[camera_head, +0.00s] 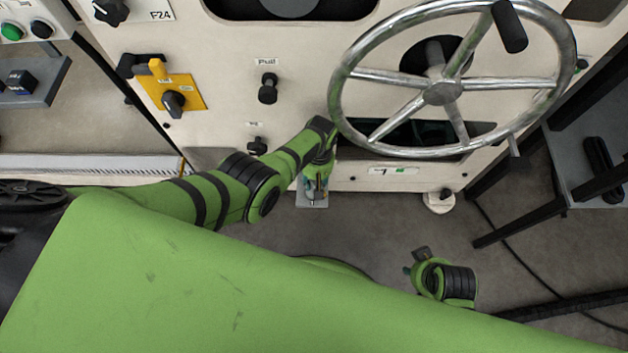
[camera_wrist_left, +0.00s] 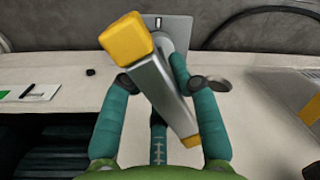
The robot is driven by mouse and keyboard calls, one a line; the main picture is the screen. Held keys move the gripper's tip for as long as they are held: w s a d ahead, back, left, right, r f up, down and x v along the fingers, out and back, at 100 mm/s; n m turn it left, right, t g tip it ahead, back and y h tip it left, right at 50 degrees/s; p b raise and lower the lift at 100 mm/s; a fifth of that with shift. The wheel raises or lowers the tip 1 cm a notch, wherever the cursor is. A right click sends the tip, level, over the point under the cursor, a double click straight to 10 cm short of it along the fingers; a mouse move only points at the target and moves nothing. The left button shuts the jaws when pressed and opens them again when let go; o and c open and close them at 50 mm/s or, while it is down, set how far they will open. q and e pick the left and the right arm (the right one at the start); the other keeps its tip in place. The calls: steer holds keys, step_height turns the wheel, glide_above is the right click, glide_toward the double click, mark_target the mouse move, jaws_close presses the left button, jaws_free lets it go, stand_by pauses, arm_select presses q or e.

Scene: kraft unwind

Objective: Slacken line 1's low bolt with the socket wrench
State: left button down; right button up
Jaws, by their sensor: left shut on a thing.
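My left gripper (camera_head: 317,172) is low at the front of the machine, just above a small grey plate (camera_head: 312,203) marked 1. In the left wrist view, its teal fingers (camera_wrist_left: 168,85) are shut on a grey bar with yellow ends, which I take to be the socket wrench (camera_wrist_left: 158,82). The bar lies slantwise across the view, over the plate (camera_wrist_left: 180,28). The bolt is hidden, and I cannot tell whether the socket is seated on it. Part of my right arm (camera_head: 440,280) shows low on the right; its gripper state is unclear.
A large spoked handwheel (camera_head: 443,92) stands out from the machine front, right of my left gripper. A black Pull knob (camera_head: 268,88) and a yellow switch plate (camera_head: 175,92) are on the panel. A dark-framed stand (camera_head: 590,150) is at right. Grey floor lies open between.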

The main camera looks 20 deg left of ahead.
arm_select(q)
steer(key=shift+r, duration=0.15)
steer(key=shift+r+p, duration=2.45)
steer(key=shift+p, duration=0.15)
